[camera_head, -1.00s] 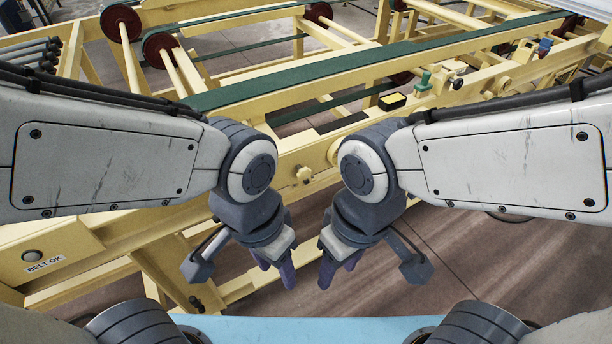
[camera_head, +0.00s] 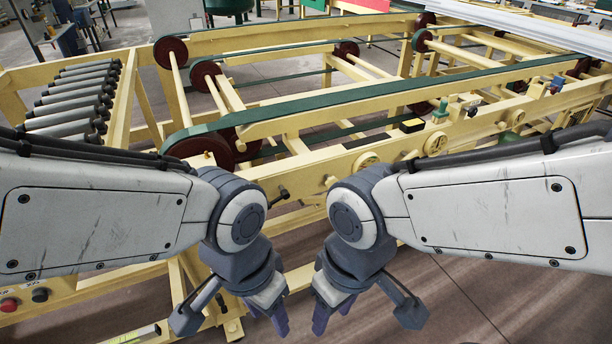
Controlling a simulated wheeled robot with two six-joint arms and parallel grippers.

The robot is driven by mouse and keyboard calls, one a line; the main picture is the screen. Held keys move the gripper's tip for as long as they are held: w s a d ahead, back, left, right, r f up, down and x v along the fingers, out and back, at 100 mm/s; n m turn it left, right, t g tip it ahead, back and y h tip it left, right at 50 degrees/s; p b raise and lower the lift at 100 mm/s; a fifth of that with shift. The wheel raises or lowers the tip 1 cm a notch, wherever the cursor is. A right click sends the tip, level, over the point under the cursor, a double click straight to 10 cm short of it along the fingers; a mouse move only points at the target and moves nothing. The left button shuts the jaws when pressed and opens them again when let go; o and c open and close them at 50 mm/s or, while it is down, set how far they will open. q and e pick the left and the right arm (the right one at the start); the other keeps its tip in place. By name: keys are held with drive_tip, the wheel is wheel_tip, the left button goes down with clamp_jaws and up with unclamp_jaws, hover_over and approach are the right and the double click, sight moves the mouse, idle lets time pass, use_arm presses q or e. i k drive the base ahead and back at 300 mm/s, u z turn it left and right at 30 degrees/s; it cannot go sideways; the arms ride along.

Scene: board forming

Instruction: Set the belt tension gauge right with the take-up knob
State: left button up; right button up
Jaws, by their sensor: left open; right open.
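The yellow machine frame (camera_head: 300,165) carries several round cream knobs or discs on its near side: one (camera_head: 366,161) right of centre and another (camera_head: 435,140) further right. A small cream knob (camera_head: 330,182) sits left of them, and a dark-ended handle (camera_head: 278,197) sticks out further left. I cannot tell which is the take-up knob. A pale strip with a yellow-green part (camera_head: 135,335), cut off at the bottom left, may be a gauge; its reading is not legible. My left gripper (camera_head: 268,318) and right gripper (camera_head: 331,312) are open, pointing down, empty and apart from the knobs.
Green belts (camera_head: 330,101) run along the frame over dark red pulleys (camera_head: 200,146). Grey rollers (camera_head: 75,100) stand at the left. Red (camera_head: 9,305) and black (camera_head: 40,295) buttons are at the lower left. Open floor (camera_head: 440,290) lies below right.

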sight(331, 181)
drive_tip(key=u, duration=0.15)
drive_tip(key=i, duration=1.15)
drive_tip(key=z, duration=0.6)
